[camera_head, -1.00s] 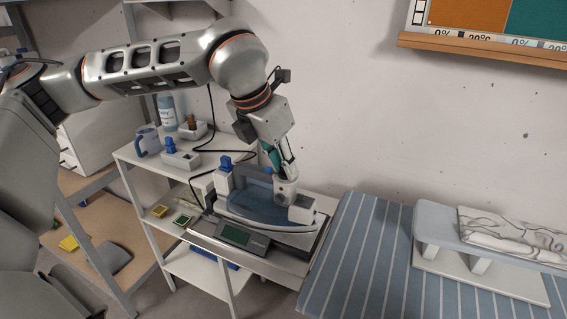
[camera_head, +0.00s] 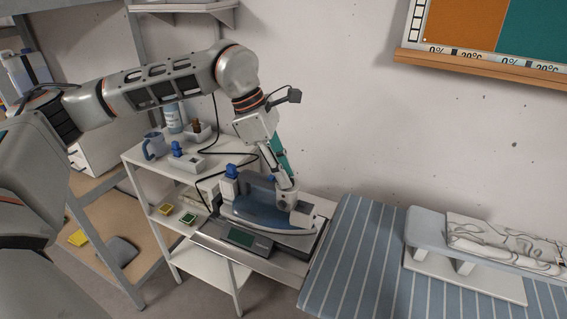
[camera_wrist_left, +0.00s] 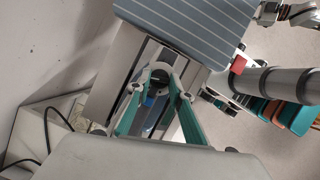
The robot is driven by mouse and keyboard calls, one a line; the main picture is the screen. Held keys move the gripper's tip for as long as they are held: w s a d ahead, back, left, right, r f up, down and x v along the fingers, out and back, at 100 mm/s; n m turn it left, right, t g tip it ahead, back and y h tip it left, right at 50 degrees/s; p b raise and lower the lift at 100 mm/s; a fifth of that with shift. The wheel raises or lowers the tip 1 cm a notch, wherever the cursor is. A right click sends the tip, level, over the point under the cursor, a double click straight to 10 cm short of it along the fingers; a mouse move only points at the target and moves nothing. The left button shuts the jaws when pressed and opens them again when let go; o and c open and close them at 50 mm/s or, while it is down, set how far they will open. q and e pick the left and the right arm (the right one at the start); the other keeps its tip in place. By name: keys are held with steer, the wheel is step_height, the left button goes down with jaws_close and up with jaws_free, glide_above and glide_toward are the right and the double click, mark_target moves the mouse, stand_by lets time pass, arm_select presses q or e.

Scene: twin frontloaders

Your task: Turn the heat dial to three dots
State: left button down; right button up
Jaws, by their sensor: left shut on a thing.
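A blue-grey iron (camera_head: 258,212) rests on the metal stand (camera_head: 290,268) in the head view, with its grey handle upward. My left gripper (camera_head: 287,196) comes down from above at the right part of the iron. In the left wrist view, its teal fingers (camera_wrist_left: 160,78) close around a small dark round part, which looks like the heat dial (camera_wrist_left: 159,76). The fingers hide most of the dial. Its dots and marker cannot be read. A blue patch of the iron (camera_wrist_left: 150,101) shows between the fingers.
A small dark display unit (camera_head: 240,238) sits at the stand's front. The striped ironing board (camera_head: 355,262) lies to the right, with a sleeve board (camera_head: 425,232) on it. A white shelf (camera_head: 142,158) with a mug (camera_head: 153,146) stands left. A black cable (camera_head: 214,112) hangs behind.

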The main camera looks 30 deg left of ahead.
arm_select(q)
steer(key=shift+w+r+m, duration=0.1)
steer(key=shift+r+m, duration=0.05)
steer(key=shift+m, duration=0.25)
steer(key=shift+m+p, duration=0.3)
steer(key=shift+p, duration=0.2)
steer(key=shift+m+g+p, duration=0.3)
steer(key=shift+m+g, duration=0.1)
steer(key=shift+m, duration=0.5)
arm_select(e)
steer(key=shift+s+d+f+g+h, duration=0.2)
steer(key=shift+s+d, duration=0.15)
steer(key=shift+d, duration=0.2)
steer(key=shift+s+d+f+g+h, duration=0.1)
steer(key=shift+s+d+h, duration=0.15)
steer(key=shift+d, duration=0.3)
arm_select(q)
steer(key=c, duration=1.8)
jaws_free()
